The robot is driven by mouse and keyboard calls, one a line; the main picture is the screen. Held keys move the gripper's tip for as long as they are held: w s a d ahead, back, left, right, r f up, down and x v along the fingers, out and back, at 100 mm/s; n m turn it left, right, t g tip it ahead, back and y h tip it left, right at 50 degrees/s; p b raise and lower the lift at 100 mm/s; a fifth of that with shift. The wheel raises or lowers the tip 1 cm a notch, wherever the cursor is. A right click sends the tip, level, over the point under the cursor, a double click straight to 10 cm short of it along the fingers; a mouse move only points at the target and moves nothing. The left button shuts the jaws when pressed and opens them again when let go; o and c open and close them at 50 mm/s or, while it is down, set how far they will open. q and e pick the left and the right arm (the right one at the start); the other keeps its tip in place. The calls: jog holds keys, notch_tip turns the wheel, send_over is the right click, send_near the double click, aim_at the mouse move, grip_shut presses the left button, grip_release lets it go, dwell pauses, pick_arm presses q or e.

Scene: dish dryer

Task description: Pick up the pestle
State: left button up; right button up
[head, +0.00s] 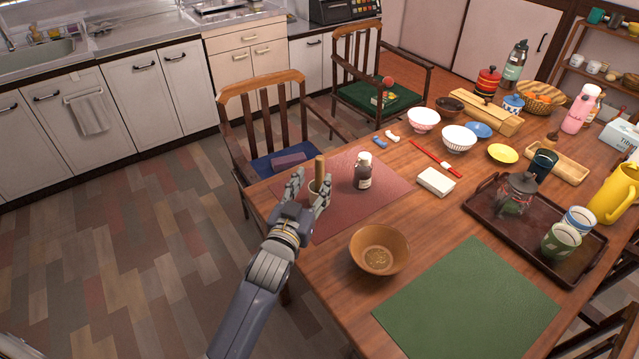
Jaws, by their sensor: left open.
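The pestle (319,169) is a light wooden stick standing nearly upright near the table's left corner. My left gripper (311,186) is open. One finger shows to the left of the pestle and the other to its right, low beside the cup. I cannot tell whether the fingers touch anything. My right gripper is not in view.
A dark bottle with a white cap (363,172) stands right of the pestle on the red mat (343,213). A brown bowl (379,249) is nearer, beside the green mat (468,300). A wooden chair (262,130) stands behind. Bowls and a tray (480,226) fill the right.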

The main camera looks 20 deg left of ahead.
aim_at(318, 166)
pick_arm(q)
jog(key=w, duration=0.3)
jog(key=shift+w, duration=0.2)
jog(key=shift+w+a+f, duration=0.15)
jog(key=shift+w+a, duration=0.05)
jog(key=shift+w, duration=1.15)
jog(key=shift+w+a+f, duration=0.15)
jog(key=shift+w, duration=1.15)
jog(key=shift+c, duration=0.3)
grip_shut()
